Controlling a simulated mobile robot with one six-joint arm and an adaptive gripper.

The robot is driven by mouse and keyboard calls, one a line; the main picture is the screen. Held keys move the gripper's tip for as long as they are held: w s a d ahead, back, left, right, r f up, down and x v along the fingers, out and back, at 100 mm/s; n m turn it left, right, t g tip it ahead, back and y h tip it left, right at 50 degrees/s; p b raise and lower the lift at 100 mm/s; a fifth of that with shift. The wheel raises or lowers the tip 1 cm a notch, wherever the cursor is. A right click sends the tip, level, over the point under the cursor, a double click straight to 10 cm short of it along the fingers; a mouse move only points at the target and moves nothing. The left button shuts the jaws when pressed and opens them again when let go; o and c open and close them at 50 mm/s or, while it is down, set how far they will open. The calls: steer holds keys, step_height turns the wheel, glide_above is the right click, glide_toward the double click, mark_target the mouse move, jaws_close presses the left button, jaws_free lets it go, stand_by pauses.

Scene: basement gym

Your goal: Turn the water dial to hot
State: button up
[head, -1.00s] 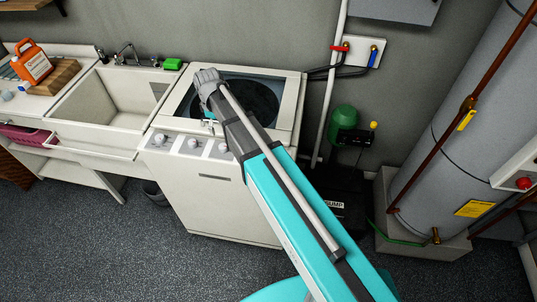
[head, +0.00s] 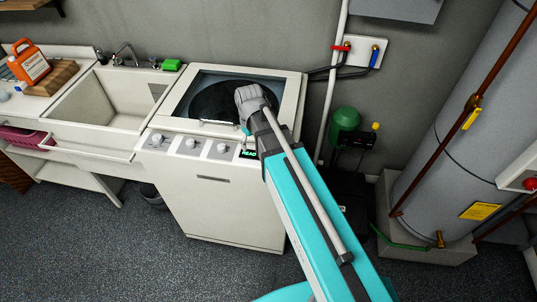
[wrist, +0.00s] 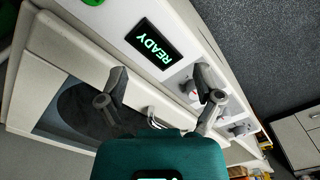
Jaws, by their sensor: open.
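The white top-loading washer (head: 220,205) has a row of three round dials on its sloped front panel: a left dial (head: 157,140), a middle dial (head: 190,144) and a right dial (head: 222,148). Their labels are too small to read, so I cannot tell which is the water dial. A dial also shows in the wrist view (wrist: 190,86), partly behind a finger. My gripper (wrist: 160,76) is open and empty, its fingers apart above the washer, near the panel's display end. It touches no dial that I can see.
A display (wrist: 154,43) reads READY at the right end of the panel, with a green button (wrist: 93,2) beyond it. The lid (head: 210,95) is closed. A utility sink (head: 105,100) stands left, a green-topped sump unit (head: 345,120) right. The floor in front is clear.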

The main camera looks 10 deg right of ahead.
steer(key=s+d+m, duration=0.1)
steer(key=s+d+f+m+b, duration=0.1)
steer(key=s+d, duration=0.1)
steer(key=s+d+m, duration=0.1)
steer(key=shift+s+d+f, duration=0.2)
steer(key=shift+d+f, duration=0.1)
steer(key=shift+f, duration=0.1)
steer(key=s+d+m, duration=0.1)
steer(key=s, duration=0.1)
steer(key=s+d+m, duration=0.1)
steer(key=s+d, duration=0.1)
steer(key=shift+d+m, duration=0.2)
steer(key=shift+m, duration=0.1)
